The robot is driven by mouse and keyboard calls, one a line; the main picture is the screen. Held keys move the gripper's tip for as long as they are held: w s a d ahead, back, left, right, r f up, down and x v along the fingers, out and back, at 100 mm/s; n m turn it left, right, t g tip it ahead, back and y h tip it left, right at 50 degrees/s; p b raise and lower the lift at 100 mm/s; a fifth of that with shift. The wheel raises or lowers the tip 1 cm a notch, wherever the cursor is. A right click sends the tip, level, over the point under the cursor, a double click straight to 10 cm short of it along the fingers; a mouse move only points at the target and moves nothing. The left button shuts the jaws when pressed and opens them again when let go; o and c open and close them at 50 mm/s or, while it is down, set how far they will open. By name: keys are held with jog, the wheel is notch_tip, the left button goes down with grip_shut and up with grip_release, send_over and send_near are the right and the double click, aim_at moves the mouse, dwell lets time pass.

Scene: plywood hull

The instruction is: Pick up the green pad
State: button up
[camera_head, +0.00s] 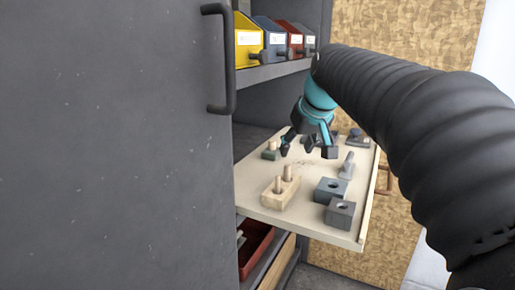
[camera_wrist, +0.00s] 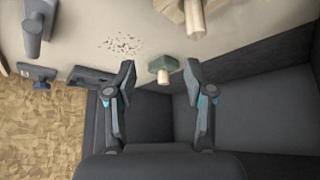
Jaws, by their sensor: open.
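The green pad (camera_head: 270,154) is a small dark-green block with a short wooden peg. It lies on the pulled-out shelf board (camera_head: 250,188) at its back left. In the wrist view the green pad (camera_wrist: 156,64) lies just beyond and between my fingertips, near the board's edge. My gripper (camera_head: 308,150) is open and empty above the board, to the right of the pad in the head view. In the wrist view my gripper (camera_wrist: 160,72) has its two fingers spread apart, with the pad's peg pointing into the gap.
A wooden block with pegs (camera_head: 281,192) stands in front of the pad. Grey blocks with holes (camera_head: 331,189) sit at the right. A grey cabinet door (camera_head: 120,150) fills the left. Coloured bins (camera_head: 249,42) stand on the shelf above.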

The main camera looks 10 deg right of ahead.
jog(key=shift+w, duration=0.4)
jog(key=p, duration=0.2)
send_near(273, 140)
jog(key=x, duration=0.4)
jog(key=shift+a+f, duration=0.15)
jog(key=shift+f, duration=0.05)
jog(key=b+x, duration=0.1)
jog(key=x, duration=0.4)
grip_shut()
